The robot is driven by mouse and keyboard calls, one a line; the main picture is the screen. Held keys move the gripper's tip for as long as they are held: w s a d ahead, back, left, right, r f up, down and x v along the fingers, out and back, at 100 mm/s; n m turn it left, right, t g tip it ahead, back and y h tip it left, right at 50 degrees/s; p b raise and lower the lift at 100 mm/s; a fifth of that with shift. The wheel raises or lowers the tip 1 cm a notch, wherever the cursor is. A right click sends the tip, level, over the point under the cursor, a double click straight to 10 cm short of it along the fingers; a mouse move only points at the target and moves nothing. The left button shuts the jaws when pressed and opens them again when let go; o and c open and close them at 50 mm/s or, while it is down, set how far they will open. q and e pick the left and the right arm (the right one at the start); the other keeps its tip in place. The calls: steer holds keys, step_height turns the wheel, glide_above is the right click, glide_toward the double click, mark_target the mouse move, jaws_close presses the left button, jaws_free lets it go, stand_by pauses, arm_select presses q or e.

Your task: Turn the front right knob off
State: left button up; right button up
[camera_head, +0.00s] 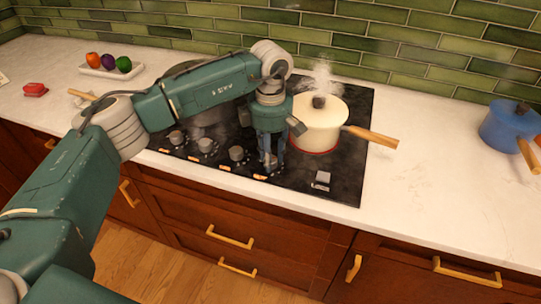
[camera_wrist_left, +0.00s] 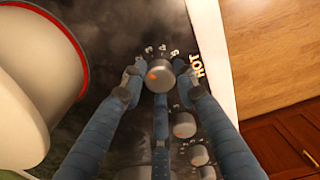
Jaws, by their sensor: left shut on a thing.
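The front right knob (camera_wrist_left: 160,75) shows in the left wrist view as a grey round dial with an orange mark and white numbers around it. My left gripper (camera_wrist_left: 160,82) has its blue fingers on either side of this knob and is shut on it. In the head view my left gripper (camera_head: 269,162) points down at the right end of the knob row and hides this knob. The black cooktop (camera_head: 345,165) carries a cream pot (camera_head: 318,125) with steam over its lid and a red ring at its base. My right gripper is not in view.
Other knobs (camera_head: 236,153) line the cooktop's front edge to the left. The pot's wooden handle (camera_head: 372,137) sticks out to the right. A blue pot (camera_head: 508,125) stands at far right. A white tray (camera_head: 105,69) holds colored items at the back left. The right counter is mostly clear.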

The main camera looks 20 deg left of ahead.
arm_select(q)
steer(key=n+b, duration=0.1)
steer(key=n, duration=0.1)
steer(key=shift+f+n+b, duration=0.1)
steer(key=shift+n+b, duration=0.2)
steer(key=n+b, duration=0.1)
steer(key=n, duration=0.1)
steer(key=shift+n, duration=0.4)
steer(key=n+b, duration=0.1)
steer(key=n, duration=0.3)
steer(key=shift+n+b, duration=0.3)
steer(key=shift+n, duration=0.9)
steer(key=o, duration=1.1)
steer(key=shift+o, duration=0.2)
